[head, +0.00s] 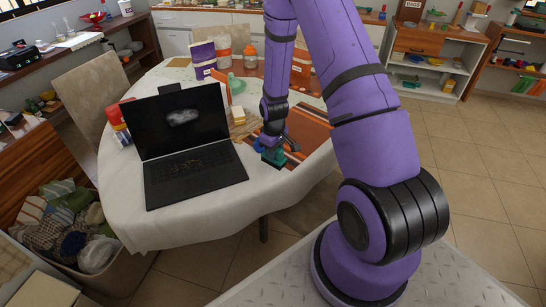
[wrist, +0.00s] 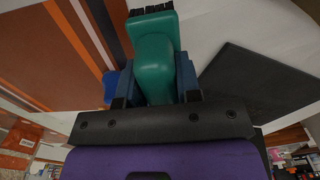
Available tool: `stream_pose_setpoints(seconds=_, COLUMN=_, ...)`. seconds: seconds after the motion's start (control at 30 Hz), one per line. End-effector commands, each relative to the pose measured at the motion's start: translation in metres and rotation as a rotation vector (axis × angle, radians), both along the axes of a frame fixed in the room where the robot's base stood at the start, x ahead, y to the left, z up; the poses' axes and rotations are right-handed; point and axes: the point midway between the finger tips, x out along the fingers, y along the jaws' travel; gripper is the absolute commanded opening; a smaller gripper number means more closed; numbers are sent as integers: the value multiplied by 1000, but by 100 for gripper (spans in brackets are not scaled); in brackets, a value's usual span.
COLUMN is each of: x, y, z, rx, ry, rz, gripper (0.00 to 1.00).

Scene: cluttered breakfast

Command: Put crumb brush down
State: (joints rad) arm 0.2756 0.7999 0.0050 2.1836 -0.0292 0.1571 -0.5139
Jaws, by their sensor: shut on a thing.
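The crumb brush (wrist: 153,62) has a green handle and dark bristles at its far end in the wrist view. My gripper (wrist: 152,85) is shut on its green body, with a blue-grey finger on each side. In the head view the brush (head: 272,156) shows as a small green shape under my gripper (head: 272,146). It is low over the table's front right part, by the edge of the striped orange-brown mat (head: 312,130). I cannot tell whether the brush touches the surface.
An open black laptop (head: 190,140) stands left of my gripper on the white-clothed table (head: 200,218). Bags and containers (head: 222,52) crowd the back. A yellowish stack (head: 240,128) stands behind my gripper. Bare cloth shows between laptop and mat.

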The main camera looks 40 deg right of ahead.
Motion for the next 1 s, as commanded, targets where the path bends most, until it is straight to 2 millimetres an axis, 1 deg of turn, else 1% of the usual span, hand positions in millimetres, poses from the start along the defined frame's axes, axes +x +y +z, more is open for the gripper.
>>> stream_pose_setpoints(seconds=0.03, x=5, y=-2, z=-1, rx=0, ry=0, rz=-1, gripper=0)
stream_pose_setpoints(seconds=0.1, x=9, y=-3, z=-1, rx=1, ry=1, rz=-1, gripper=0)
stream_pose_setpoints(seconds=0.23, x=11, y=-4, z=-5, rx=0, ry=2, rz=-1, gripper=0)
stream_pose_setpoints(seconds=0.5, x=11, y=-3, z=-35, rx=1, ry=3, rz=-1, gripper=0)
stream_pose_setpoints(seconds=0.9, x=11, y=-4, z=-39, rx=1, ry=1, rz=-1, gripper=0)
stream_pose_setpoints(seconds=0.93, x=11, y=-4, z=-39, rx=0, ry=0, rz=-1, gripper=38)
stream_pose_setpoints(seconds=0.97, x=11, y=-4, z=-39, rx=0, ry=0, rz=-1, gripper=45)
stream_pose_setpoints(seconds=1.0, x=11, y=-4, z=-39, rx=0, ry=0, rz=-1, gripper=55)
